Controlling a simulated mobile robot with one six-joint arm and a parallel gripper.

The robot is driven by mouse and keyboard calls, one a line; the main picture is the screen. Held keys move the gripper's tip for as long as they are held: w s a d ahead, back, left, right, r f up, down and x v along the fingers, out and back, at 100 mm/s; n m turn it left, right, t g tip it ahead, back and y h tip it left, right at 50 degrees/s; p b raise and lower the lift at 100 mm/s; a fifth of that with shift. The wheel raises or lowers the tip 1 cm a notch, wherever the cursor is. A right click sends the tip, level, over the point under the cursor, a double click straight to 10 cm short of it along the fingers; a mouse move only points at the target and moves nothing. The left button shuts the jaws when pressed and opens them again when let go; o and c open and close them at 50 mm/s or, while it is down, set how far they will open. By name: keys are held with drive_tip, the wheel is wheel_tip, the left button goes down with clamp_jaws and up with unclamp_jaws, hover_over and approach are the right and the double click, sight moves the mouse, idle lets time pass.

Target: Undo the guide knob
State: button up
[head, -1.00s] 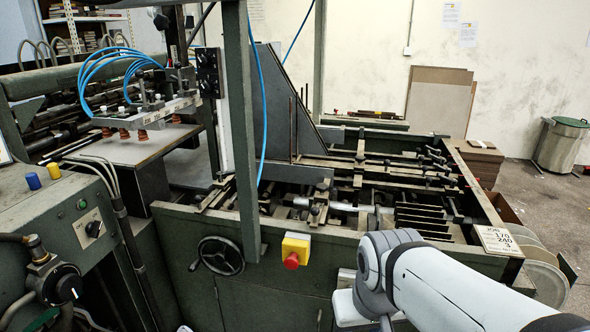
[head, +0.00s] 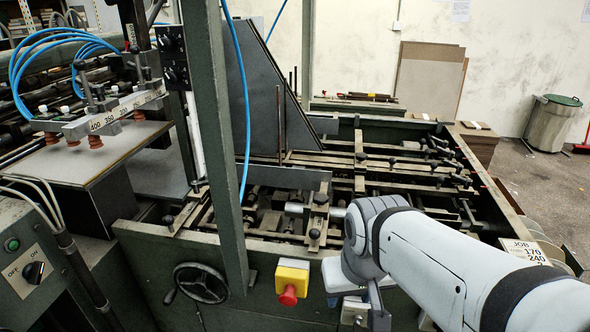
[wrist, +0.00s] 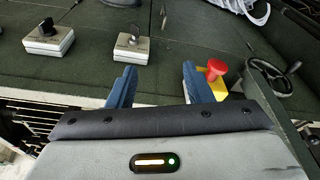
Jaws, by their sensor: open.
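My gripper (wrist: 157,88) shows in the wrist view with its two blue fingers apart and nothing between them. It is over the feeder's dark green front panel (wrist: 90,75). Two pale square plates carry black knobs, a left knob (wrist: 47,25) and a right knob (wrist: 133,38). Both are beyond the fingertips, apart from them. In the head view, black knobs also sit on the guide bars, such as one knob (head: 320,198) left of my arm. No mark tells which is the guide knob. My arm hides part of the feeder, and the fingers are not clear in the head view.
A yellow box with a red stop button (head: 288,297) juts from the front panel, close to my right finger in the wrist view. A handwheel (head: 201,284) is left of it. A green upright post (head: 218,150) stands in front of the feeder.

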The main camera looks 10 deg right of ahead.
drive_tip(key=shift+o, duration=1)
drive_tip(key=w+r+m+g+p, duration=0.1)
drive_tip(key=w+r+m+p, duration=0.2)
drive_tip(key=w+r, duration=0.4)
drive_tip(key=w+m, duration=0.1)
drive_tip(key=w, duration=0.3)
drive_tip(key=shift+d+r+m, duration=0.15)
drive_tip(key=shift+d+m, duration=0.15)
drive_tip(key=shift+d, duration=0.05)
drive_tip(key=m+g+p, duration=0.2)
drive_tip(key=m+p, duration=0.2)
drive_tip(key=m, duration=0.3)
approach(321, 196)
drive_tip(key=shift+s, duration=0.5)
drive_tip(key=shift+w+f+m, duration=0.3)
drive_tip(key=shift+m, duration=0.1)
drive_tip(key=shift+w+f, duration=0.1)
drive_tip(key=shift+f, duration=0.15)
wheel_tip(321, 196, down, 7)
drive_tip(key=shift+f+p, duration=0.15)
drive_tip(key=shift+p, duration=0.45)
